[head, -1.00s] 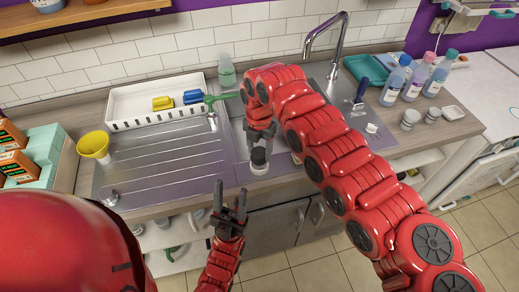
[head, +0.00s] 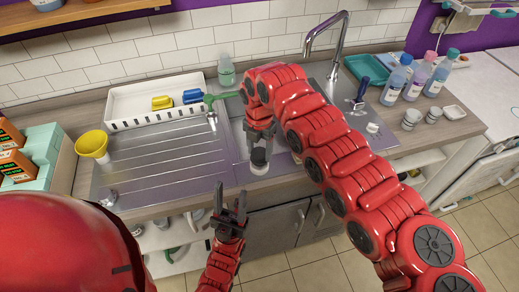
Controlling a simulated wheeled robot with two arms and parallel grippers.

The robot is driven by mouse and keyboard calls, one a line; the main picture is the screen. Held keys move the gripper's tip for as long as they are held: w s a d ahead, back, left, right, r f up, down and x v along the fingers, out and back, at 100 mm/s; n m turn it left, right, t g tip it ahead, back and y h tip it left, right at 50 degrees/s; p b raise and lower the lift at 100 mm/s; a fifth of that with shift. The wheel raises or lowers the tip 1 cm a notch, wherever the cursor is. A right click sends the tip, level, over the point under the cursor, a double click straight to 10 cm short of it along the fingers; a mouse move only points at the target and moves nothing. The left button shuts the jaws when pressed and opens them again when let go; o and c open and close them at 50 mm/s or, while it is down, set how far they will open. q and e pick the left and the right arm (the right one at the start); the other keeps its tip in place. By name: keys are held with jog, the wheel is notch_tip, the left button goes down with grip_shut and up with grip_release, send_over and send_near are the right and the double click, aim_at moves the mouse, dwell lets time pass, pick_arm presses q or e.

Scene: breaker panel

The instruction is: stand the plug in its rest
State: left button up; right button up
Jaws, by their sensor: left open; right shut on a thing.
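My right gripper (head: 260,140) reaches down at the front edge of the sink and is shut on the plug (head: 259,158). The plug is a small dark round piece with a paler part below it. It looks about upright, close to the sink's front rim. The gripper partly hides it, and I cannot tell whether its underside touches anything. I cannot clearly make out the rest apart from the plug. My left gripper (head: 231,200) is open and empty, in front of the counter edge, lower than the plug.
A steel drainboard (head: 155,165) lies left of the sink. A white tray (head: 130,112) with yellow and blue items stands behind it. A yellow funnel-like cup (head: 92,144) is at left. Several bottles (head: 415,78) and two grey cups (head: 411,118) stand right. The tap (head: 338,45) rises behind.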

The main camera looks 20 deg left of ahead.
jog(key=shift+f+b, duration=0.95)
jog(key=shift+f, duration=0.35)
jog(key=o, duration=1.5)
jog(key=shift+c, duration=0.2)
jog(key=shift+w+r, duration=0.1)
jog(key=shift+r, duration=0.5)
notch_tip(320, 180, up, 11)
jog(key=b, duration=0.3)
notch_tip(320, 180, up, 5)
jog(key=p, duration=0.3)
send_over(259, 152)
jog(key=shift+d+r, duration=0.1)
jog(key=shift+r, duration=0.05)
